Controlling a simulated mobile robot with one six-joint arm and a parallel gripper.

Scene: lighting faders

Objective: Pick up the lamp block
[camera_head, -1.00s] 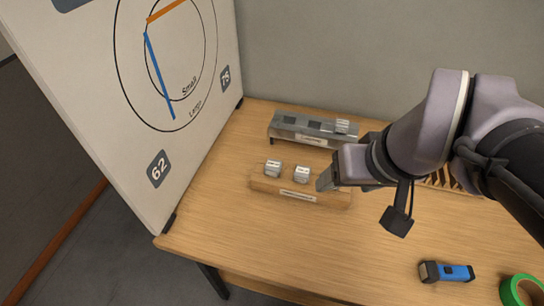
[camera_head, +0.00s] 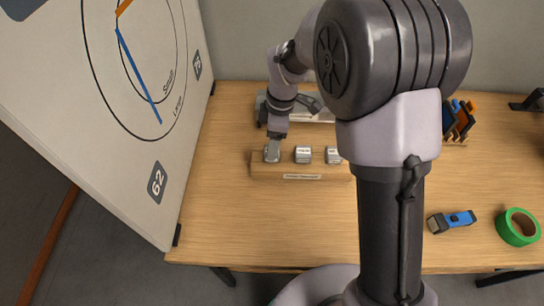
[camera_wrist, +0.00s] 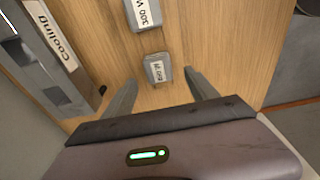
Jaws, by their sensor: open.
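Three small grey-white blocks sit in a row on a wooden rack (camera_head: 260,171): a left block (camera_head: 272,156), a middle block (camera_head: 303,154) and a right block (camera_head: 333,155). I cannot tell from the labels which one the task calls the lamp block. My gripper (camera_head: 273,142) points down at the left block. In the wrist view my gripper (camera_wrist: 161,78) is open, its fingertips on either side of the near labelled block (camera_wrist: 157,68), with no visible grip on it. Another block (camera_wrist: 143,13) labelled about "300 W" lies beyond.
A white board (camera_head: 110,120) stands at the left. A blue-black flashlight (camera_head: 452,221) and green tape roll (camera_head: 518,227) lie at the right. The table's front is clear.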

